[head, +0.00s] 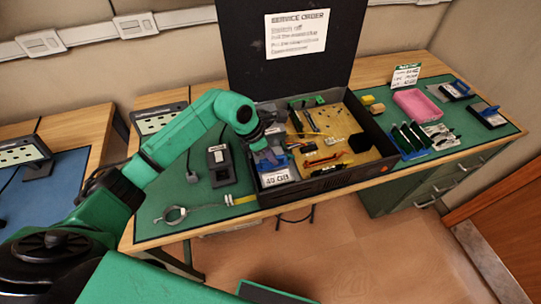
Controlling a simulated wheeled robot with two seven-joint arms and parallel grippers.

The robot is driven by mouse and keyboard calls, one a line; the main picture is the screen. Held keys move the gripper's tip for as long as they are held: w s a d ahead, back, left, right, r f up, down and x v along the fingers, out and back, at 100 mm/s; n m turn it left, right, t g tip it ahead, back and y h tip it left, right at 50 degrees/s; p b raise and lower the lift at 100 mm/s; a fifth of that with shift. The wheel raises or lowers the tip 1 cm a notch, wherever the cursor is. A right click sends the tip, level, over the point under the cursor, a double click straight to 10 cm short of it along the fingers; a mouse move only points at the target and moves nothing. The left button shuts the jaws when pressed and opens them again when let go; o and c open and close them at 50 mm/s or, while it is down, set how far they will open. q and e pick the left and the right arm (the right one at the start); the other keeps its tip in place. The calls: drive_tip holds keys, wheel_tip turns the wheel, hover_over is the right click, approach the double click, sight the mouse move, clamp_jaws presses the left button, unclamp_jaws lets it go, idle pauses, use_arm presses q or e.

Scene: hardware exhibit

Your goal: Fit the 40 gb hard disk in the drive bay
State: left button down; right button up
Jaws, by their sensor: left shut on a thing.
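The open computer case (345,180) stands on the green bench mat, with a tan board inside. The hard disk labelled 40 GB (277,178) is at the case's front left corner, in the drive bay area. My left gripper (268,157) reaches down over the case's left side and is shut on the disk's blue-grey upper part. The fingers and arm hide part of the disk and the bay walls, so I cannot tell how fully it is seated. My right gripper is not in view.
The raised lid (250,60) bears a service order sheet (297,32). A black device (221,165) and a wrist strap (172,215) lie left of the case. To the right are a pink tray (417,106), green cards (408,138) and two other drives (455,90) (489,116).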

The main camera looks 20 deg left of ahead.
use_arm(q)
drive_tip(key=shift+d+r, duration=0.1)
idle(0.8)
drive_tip(key=shift+f+b, duration=0.45)
drive_tip(key=shift+b, duration=0.25)
drive_tip(key=shift+f+b, duration=0.95)
drive_tip(key=shift+f, duration=0.1)
idle(0.6)
drive_tip(key=shift+s+f, duration=0.1)
drive_tip(key=shift+f, duration=0.05)
idle(0.4)
drive_tip(key=shift+b, duration=0.3)
idle(0.8)
drive_tip(key=c, duration=0.8)
unclamp_jaws()
drive_tip(key=shift+o, duration=0.2)
drive_tip(key=shift+f, duration=0.1)
